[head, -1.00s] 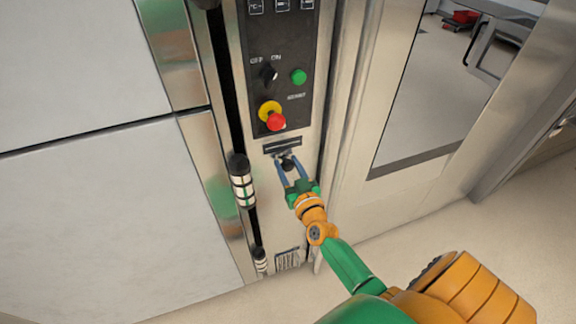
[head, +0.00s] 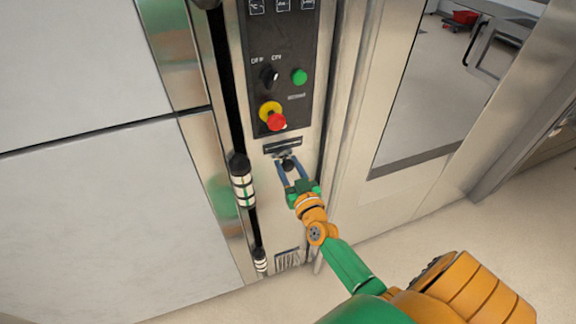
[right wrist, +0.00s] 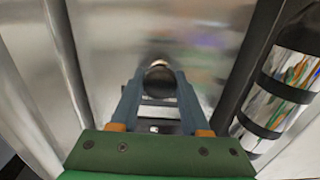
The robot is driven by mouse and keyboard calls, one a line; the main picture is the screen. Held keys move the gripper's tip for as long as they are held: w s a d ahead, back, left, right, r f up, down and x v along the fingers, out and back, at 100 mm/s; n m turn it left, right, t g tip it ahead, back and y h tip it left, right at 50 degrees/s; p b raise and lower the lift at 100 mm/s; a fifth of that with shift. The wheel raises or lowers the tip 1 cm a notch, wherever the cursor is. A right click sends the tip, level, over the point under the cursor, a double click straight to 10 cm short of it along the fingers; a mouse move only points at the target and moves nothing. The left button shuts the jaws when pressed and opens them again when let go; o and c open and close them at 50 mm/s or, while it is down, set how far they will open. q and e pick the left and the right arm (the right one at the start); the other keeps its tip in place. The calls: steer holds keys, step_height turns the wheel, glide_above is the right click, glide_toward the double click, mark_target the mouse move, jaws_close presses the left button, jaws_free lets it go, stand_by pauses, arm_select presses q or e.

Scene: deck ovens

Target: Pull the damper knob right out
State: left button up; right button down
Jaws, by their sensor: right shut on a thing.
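The damper knob (head: 288,165) is a small dark round knob on the steel panel, just below a dark slotted plate (head: 283,146). My right gripper (head: 288,168) is on the knob, with one blue finger on each side of it. In the right wrist view the dark knob (right wrist: 160,78) sits between the two fingertips, and the gripper (right wrist: 160,82) is shut on it. A short bright shaft shows just beyond the knob there. How far the knob stands out from the panel is hard to tell. My left gripper is not in view.
Above the knob is a dark control panel with a red emergency button (head: 276,122), a green button (head: 299,77) and a black switch (head: 269,76). A black-and-steel handle (head: 242,181) stands close at left. A glazed door (head: 440,90) is at right. Open floor (head: 480,235) lies lower right.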

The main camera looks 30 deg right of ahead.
mark_target(289, 169)
stand_by(0.5)
steer(key=p+v, duration=0.2)
steer(key=v, duration=0.3)
steer(key=shift+r+p, duration=0.1)
steer(key=shift+p, duration=0.25)
steer(key=shift+s, duration=0.15)
steer(key=shift+f, duration=0.2)
steer(key=shift+c, duration=2)
jaws_free()
steer(key=shift+s+r, duration=0.1)
